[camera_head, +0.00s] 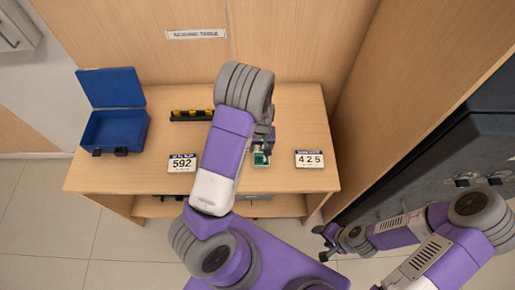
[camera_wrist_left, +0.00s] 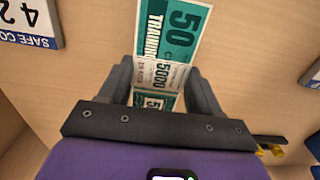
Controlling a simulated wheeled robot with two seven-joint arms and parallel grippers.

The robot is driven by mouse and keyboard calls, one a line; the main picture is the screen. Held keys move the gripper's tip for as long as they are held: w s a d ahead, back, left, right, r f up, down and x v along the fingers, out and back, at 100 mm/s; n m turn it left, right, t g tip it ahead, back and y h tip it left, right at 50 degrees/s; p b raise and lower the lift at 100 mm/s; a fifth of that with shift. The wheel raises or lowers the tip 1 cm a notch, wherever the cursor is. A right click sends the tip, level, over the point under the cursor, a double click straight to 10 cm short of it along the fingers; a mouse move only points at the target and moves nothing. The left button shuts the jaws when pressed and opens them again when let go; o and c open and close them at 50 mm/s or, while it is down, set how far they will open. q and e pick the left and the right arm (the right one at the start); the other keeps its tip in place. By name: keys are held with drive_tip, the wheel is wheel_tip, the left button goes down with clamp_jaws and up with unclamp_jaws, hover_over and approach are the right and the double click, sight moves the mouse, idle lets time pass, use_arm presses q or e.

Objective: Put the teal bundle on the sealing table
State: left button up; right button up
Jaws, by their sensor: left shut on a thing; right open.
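The teal bundle (camera_head: 261,159) is a banknote stack printed "50" with a pale band marked "5000", clear in the left wrist view (camera_wrist_left: 172,32). My left gripper (camera_head: 263,148) is shut on it, with the dark fingers on both sides in the left wrist view (camera_wrist_left: 158,88). The bundle is over the front part of the wooden sealing table (camera_head: 300,112), between two number cards. I cannot tell whether it touches the top. My right gripper (camera_head: 322,243) is open and empty, low in front of the table's right side.
An open blue box (camera_head: 113,130) stands at the table's left. A black holder with yellow-topped items (camera_head: 190,115) is at the back. Cards "592" (camera_head: 182,163) and "425" (camera_head: 309,159) lie near the front edge. A dark cabinet (camera_head: 440,165) stands right. A "Sealing table" sign (camera_head: 196,34) is above.

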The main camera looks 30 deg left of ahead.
sight(261, 148)
use_arm(q)
wheel_tip(261, 148, down, 3)
drive_tip(key=shift+f+b, duration=0.15)
drive_tip(key=shift+b, duration=0.15)
drive_tip(key=shift+w+f, duration=0.1)
drive_tip(key=shift+f, duration=0.05)
drive_tip(key=shift+f, duration=0.2)
drive_tip(key=o, duration=1.1)
drive_tip(key=shift+r, duration=0.2)
